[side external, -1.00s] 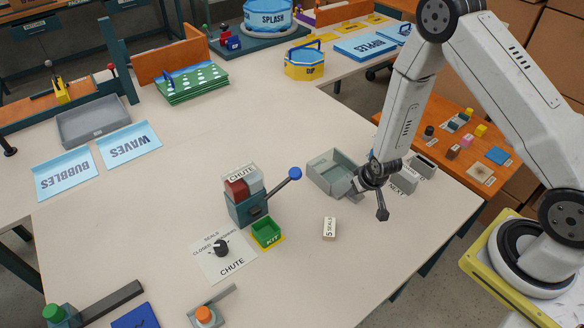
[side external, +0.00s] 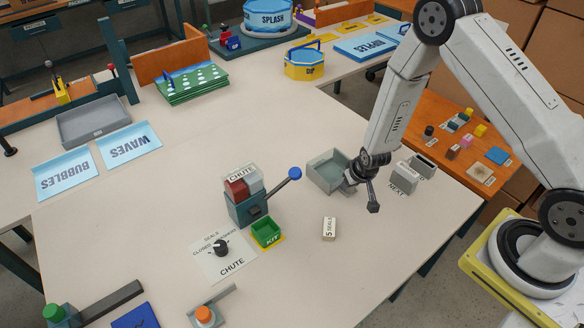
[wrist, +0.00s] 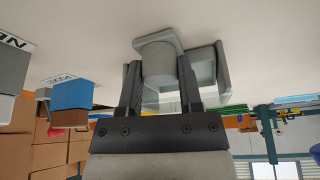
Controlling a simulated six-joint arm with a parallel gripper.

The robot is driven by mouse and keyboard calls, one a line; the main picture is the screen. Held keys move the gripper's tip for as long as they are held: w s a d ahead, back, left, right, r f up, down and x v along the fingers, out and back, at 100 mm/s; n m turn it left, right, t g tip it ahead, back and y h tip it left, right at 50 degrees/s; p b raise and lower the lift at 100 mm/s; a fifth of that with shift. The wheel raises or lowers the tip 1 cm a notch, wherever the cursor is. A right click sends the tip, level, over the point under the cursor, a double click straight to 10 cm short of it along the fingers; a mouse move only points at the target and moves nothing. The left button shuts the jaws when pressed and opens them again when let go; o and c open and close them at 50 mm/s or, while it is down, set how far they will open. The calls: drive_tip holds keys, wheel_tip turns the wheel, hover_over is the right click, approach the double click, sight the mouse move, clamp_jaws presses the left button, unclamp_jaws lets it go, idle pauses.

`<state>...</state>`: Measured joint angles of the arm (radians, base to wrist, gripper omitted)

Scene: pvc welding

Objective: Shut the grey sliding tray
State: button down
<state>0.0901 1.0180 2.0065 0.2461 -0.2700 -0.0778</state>
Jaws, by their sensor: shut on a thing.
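The grey sliding tray (side external: 322,181) is an open-topped box on the pale bench, right of the middle in the side view. My gripper (side external: 350,181) is low at the tray's right-hand side. In the wrist view my gripper (wrist: 160,82) has its two dark fingers on either side of a rounded grey piece (wrist: 158,60), which looks like the tray's handle. The fingers are shut on it. Grey box walls show just behind it. My wrist partly hides the tray's right end in the side view.
A grey holder labelled NEXT (side external: 404,179) stands close to the right of my wrist. A white block marked SEALS (side external: 329,229) lies in front of the tray. A lever press with a blue knob (side external: 295,173) stands to the left. Bare bench lies behind the tray.

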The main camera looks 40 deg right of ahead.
drive_tip(key=shift+w, duration=0.3)
drive_tip(key=shift+c, duration=1.3)
unclamp_jaws()
drive_tip(key=shift+s+r, duration=0.15)
drive_tip(key=v, duration=0.7)
drive_tip(key=shift+r, duration=0.2)
drive_tip(key=shift+s, duration=0.1)
